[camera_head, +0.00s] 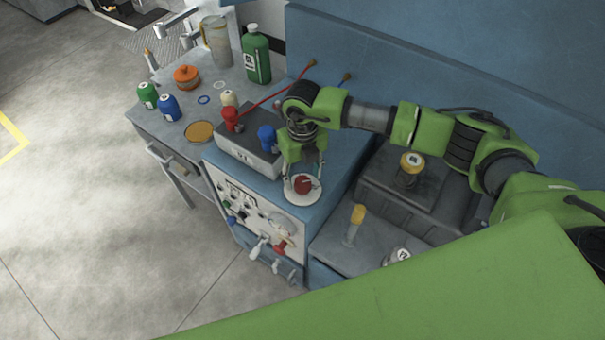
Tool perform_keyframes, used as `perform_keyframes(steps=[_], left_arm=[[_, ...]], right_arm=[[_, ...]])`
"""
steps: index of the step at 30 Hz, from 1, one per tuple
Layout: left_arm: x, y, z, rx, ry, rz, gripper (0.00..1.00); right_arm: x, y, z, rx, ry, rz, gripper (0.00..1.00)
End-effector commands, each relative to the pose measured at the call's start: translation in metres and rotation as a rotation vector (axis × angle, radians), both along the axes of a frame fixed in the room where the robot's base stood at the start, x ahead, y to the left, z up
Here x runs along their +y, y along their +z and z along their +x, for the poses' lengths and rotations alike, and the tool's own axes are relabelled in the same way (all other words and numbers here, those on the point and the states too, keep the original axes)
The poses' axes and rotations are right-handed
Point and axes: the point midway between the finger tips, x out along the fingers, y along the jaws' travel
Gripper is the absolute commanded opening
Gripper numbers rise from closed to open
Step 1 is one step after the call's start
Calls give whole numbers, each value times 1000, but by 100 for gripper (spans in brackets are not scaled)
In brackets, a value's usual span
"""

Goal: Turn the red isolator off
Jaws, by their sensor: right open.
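A red isolator knob (303,185) sits on a round white plate (301,199) on top of the blue cabinet, near its front edge. My right gripper (304,174) points down over the knob from above. Its fingers are open, one on each side of the knob; whether they touch it cannot be told. The gripper and wrist hide part of the knob's far side, and the knob's switch position is too small to read. My left gripper is not in view.
A grey box with red (231,118) and blue (266,137) fittings stands just left of my gripper. A green bottle (256,55) and jug (217,42) stand at the back left.

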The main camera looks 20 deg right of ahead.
Motion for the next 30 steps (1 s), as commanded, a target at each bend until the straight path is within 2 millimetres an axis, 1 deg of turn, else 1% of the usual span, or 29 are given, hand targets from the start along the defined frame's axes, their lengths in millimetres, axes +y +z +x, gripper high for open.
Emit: perform_keyframes(steps=[1, 4, 9, 15, 16, 17, 18, 20, 26, 30], left_arm=[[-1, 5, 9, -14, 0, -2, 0], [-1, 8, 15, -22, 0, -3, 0], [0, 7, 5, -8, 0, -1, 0], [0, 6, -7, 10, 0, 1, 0], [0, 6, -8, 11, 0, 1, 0], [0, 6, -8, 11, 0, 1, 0], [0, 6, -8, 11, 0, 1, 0], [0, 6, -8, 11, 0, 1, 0], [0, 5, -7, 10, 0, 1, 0], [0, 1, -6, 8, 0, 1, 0]], right_arm=[[0, -5, -1, 3, 0, 0, 49], [0, -14, 0, 1, 0, 1, 49], [0, -21, 0, -1, 0, 1, 49], [0, -22, 0, -1, 1, 1, 49], [0, -22, 0, -1, 1, 1, 44], [0, -22, 0, -1, 1, 1, 36], [0, -22, 0, -1, 1, 1, 26], [0, -21, 0, -1, 1, 1, 10], [0, -22, 0, -1, 3, 1, 10], [0, -22, 0, -1, 24, 1, 10]])
